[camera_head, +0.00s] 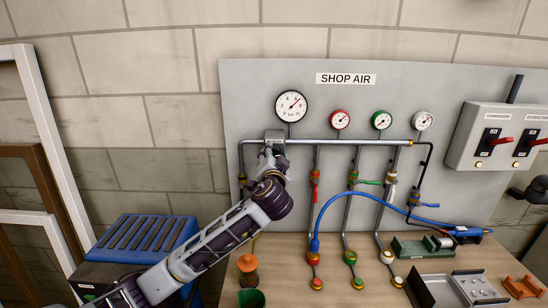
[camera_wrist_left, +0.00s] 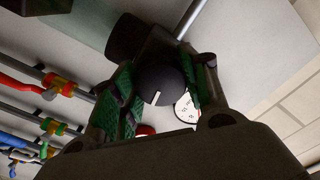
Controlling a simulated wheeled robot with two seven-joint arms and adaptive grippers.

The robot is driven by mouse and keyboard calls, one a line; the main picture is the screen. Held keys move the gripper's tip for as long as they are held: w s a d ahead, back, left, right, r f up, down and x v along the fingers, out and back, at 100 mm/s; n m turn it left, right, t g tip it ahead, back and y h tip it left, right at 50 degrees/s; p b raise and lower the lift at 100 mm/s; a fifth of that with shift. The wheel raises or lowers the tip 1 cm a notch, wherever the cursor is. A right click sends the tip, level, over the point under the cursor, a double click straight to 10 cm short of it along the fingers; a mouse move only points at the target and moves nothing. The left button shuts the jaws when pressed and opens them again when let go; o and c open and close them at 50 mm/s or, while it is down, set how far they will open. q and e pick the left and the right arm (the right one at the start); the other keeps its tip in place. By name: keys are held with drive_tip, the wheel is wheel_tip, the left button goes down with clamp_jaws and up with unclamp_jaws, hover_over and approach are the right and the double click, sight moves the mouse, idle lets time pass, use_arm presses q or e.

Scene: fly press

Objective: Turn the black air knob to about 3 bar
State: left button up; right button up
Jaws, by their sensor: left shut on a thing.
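The black air knob (camera_wrist_left: 160,84) shows in the left wrist view as a round black cap with a white mark pointing down. My left gripper (camera_wrist_left: 163,92) is shut on it, with a green-padded finger on each side. In the head view my left gripper (camera_head: 274,164) is at the grey regulator block (camera_head: 275,136) on the pipe, and it hides the knob. The large white pressure gauge (camera_head: 291,106) stands above the block; its needle is too small to read surely. A white dial also shows in the left wrist view (camera_wrist_left: 186,108), partly behind a finger. My right gripper is out of view.
Smaller red (camera_head: 340,119), green (camera_head: 381,120) and white (camera_head: 423,120) gauges stand to the right on the same panel (camera_head: 250,80). Drop pipes with coloured valves and a blue hose (camera_head: 355,195) hang below. The bench (camera_head: 340,285) holds trays, a blue toolbox-like case (camera_head: 145,235) stands left.

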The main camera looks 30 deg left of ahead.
use_arm(q)
drive_tip(key=shift+f, duration=0.1)
drive_tip(key=n+b, duration=0.3)
drive_tip(key=b, duration=0.1)
drive_tip(key=shift+f+n, duration=0.1)
drive_tip(key=shift+n, duration=0.3)
drive_tip(key=shift+d+n+b, duration=0.1)
drive_tip(key=shift+n+b, duration=2.05)
drive_tip(key=shift+n, duration=0.25)
drive_tip(key=shift+n+b, duration=1.15)
drive_tip(key=shift+n, duration=1.55)
drive_tip(key=shift+r, duration=0.2)
